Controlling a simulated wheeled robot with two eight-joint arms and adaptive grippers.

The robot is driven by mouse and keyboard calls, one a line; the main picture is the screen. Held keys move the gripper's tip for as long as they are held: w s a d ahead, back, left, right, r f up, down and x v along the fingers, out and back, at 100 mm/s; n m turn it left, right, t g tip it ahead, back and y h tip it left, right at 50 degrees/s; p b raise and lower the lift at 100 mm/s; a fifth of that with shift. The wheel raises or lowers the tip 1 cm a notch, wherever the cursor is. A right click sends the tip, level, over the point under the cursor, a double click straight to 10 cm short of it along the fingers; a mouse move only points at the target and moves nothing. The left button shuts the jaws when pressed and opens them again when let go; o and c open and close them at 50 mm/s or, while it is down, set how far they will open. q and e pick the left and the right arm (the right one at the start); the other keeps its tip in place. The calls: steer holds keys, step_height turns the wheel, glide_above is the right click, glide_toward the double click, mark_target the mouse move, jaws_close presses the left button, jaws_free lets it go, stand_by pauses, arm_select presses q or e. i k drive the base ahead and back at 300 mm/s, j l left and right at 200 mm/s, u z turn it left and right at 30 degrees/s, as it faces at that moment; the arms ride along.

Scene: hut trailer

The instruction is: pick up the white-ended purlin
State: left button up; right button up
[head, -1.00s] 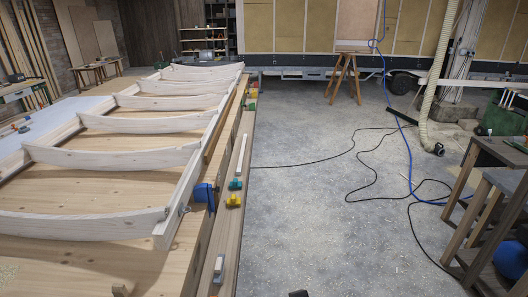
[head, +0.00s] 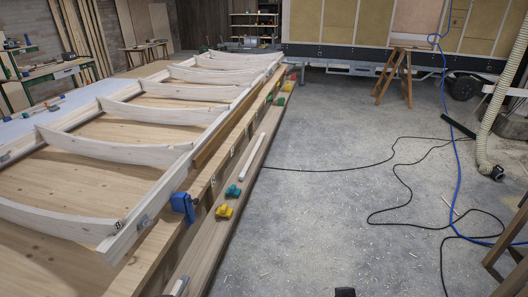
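A slim pale bar (head: 252,157) lies lengthwise on the wooden ledge along the right side of the long bench. It may be the white-ended purlin, but I cannot make out a distinct white end. Longer timbers (head: 82,28) lean against the back left wall; their ends are not clear. Neither of my grippers can be made out in the head view. A small dark piece shows at the bottom edge, too little to identify.
A frame of pale curved ribs (head: 115,150) covers the bench. A blue clamp (head: 183,205), a green one (head: 233,191) and a yellow one (head: 223,212) sit along its right side. Black cable (head: 400,180) and blue hose (head: 459,160) cross the floor. A trestle (head: 394,75) stands behind; open floor lies between.

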mark_target(243, 175)
steer(key=i, duration=1.3)
steer(key=i+u, duration=0.1)
steer(key=u, duration=0.25)
steer(key=i+l+u, duration=0.1)
steer(key=u, duration=0.25)
steer(key=i+l+u, duration=0.15)
steer(key=u, duration=0.25)
steer(key=i+l+u, duration=0.1)
steer(key=l, duration=0.25)
steer(key=i+l+u, duration=0.1)
steer(key=l, duration=0.25)
steer(key=i+l+u, duration=0.1)
steer(key=i+l, duration=0.15)
steer(key=i+l+u, duration=0.1)
steer(key=l, duration=0.35)
steer(key=i+l+u, duration=0.1)
steer(key=l, duration=0.3)
steer(key=i+l+u, duration=0.1)
steer(key=l, duration=0.25)
steer(key=i+l, duration=0.1)
steer(key=l, duration=0.25)
steer(key=i+l, duration=0.1)
steer(key=l, duration=0.25)
